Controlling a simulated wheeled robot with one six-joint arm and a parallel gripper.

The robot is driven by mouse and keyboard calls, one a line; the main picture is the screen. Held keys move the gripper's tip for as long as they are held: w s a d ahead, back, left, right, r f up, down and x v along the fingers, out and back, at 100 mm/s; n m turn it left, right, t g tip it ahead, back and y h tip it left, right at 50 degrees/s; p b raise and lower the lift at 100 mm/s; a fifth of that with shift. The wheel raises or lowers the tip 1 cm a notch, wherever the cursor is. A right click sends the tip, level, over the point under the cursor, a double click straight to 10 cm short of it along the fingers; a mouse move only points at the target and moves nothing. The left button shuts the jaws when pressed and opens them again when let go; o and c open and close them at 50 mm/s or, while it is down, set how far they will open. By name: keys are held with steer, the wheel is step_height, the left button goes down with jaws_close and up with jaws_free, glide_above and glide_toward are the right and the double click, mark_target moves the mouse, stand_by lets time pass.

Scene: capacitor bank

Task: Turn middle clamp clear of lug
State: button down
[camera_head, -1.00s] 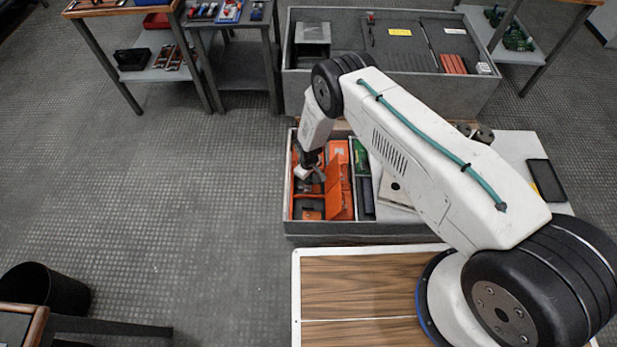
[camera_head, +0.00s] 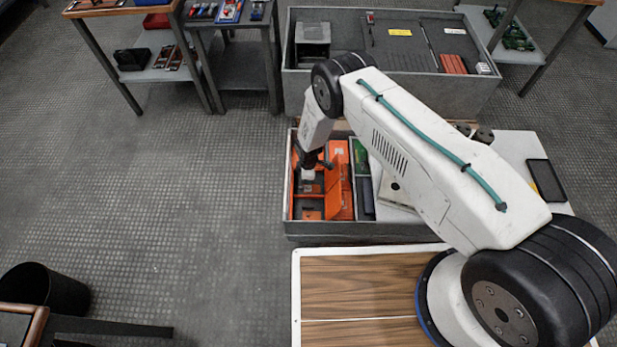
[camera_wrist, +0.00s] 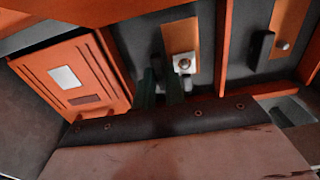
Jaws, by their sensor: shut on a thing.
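My gripper (camera_head: 308,174) reaches down into the orange-fitted bay of the grey crate in the head view. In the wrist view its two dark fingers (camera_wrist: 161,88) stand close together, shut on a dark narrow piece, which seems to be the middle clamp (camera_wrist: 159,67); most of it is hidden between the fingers. Just right of the fingertips is an orange lug (camera_wrist: 180,35) with a bright bolt (camera_wrist: 182,64). The held piece appears beside the lug, not across it; whether they touch I cannot tell. Another black clamp (camera_wrist: 262,50) stands upright beside a second orange lug (camera_wrist: 290,22) at right.
An orange box with a white label (camera_wrist: 66,77) lies left of the fingers. An orange divider (camera_wrist: 224,50) stands between the two lugs. In the head view, an orange panel (camera_head: 335,197) leans close right of my gripper, and the crate's front wall (camera_head: 335,228) stands nearer.

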stand_by(0.5)
steer(key=c, duration=1.5)
jaws_free()
steer(key=shift+a, duration=0.1)
steer(key=shift+o, duration=0.2)
